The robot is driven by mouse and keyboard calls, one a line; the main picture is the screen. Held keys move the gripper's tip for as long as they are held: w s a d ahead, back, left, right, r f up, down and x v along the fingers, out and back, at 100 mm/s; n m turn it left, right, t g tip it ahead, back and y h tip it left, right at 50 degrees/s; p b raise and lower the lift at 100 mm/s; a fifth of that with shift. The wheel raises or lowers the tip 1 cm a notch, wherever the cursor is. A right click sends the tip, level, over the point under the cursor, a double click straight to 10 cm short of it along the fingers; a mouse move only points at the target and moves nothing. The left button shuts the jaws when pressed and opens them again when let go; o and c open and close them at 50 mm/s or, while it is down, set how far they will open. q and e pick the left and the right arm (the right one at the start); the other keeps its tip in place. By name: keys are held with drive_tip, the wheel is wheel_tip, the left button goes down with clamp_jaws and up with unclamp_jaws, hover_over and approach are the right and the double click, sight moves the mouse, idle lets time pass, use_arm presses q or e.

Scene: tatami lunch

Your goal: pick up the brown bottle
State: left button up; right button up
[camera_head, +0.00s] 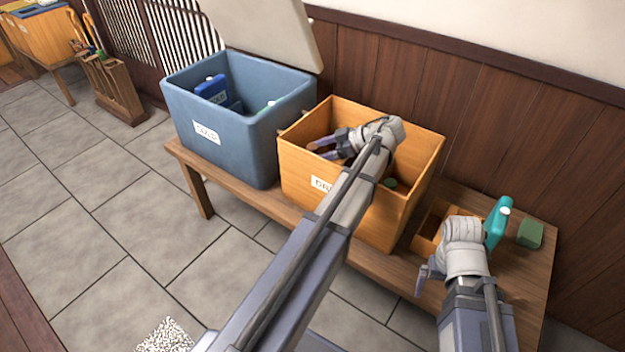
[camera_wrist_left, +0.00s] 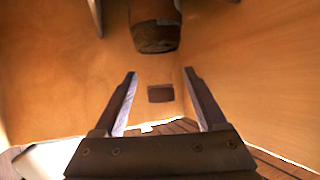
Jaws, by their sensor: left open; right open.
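A dark brown rounded object (camera_wrist_left: 155,32), which looks like the brown bottle, shows at the top of the left wrist view. It lies beyond my left fingertips and apart from them, and its upper part is cut off by the frame. In the head view my left gripper (camera_head: 318,150) is inside the orange crate (camera_head: 420,165) near its left side. It also shows in the left wrist view (camera_wrist_left: 160,73), open with nothing between the fingers. My right gripper (camera_head: 424,282) is at the bench's front edge, open, partly hidden by its own wrist.
A blue bin (camera_head: 225,135) with a blue container (camera_head: 212,88) stands left of the crate. A green item (camera_head: 390,183) is in the crate. A teal bottle (camera_head: 496,222), a green block (camera_head: 530,233) and a small wooden box (camera_head: 428,228) sit at the bench's right. A wooden wall (camera_head: 440,95) stands behind.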

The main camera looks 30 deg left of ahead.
use_arm(q)
drive_tip(key=shift+s+a+f, duration=0.15)
drive_tip(key=shift+a, duration=0.25)
clamp_jaws()
idle(1.1)
